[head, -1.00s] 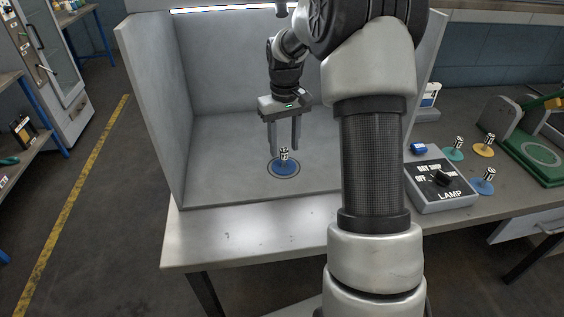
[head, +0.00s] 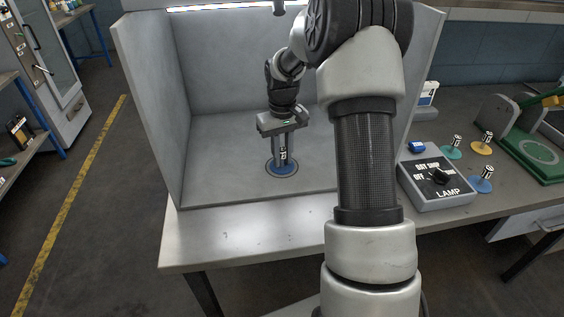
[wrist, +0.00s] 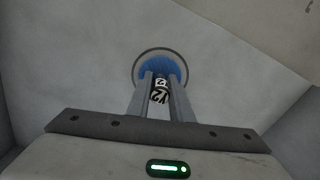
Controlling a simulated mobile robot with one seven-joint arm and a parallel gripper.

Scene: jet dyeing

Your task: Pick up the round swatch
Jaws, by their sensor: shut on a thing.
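The round swatch (head: 273,170) is a blue disc with a black-and-white marked post standing up from its middle. It lies in the marked ring on the floor of the grey booth. My gripper (head: 283,160) points down over it and is shut on the post. In the wrist view the two fingers (wrist: 160,95) press on either side of the post (wrist: 160,90), with the blue disc (wrist: 158,65) beyond them inside the ring. The fingers hide part of the disc.
Grey booth walls (head: 152,110) stand left, behind and right of my gripper. Right of the booth are a lamp control box (head: 440,183), a teal swatch (head: 450,153), a yellow swatch (head: 480,148), another blue swatch (head: 480,185) and a green device (head: 540,158). The bench front (head: 240,235) is clear.

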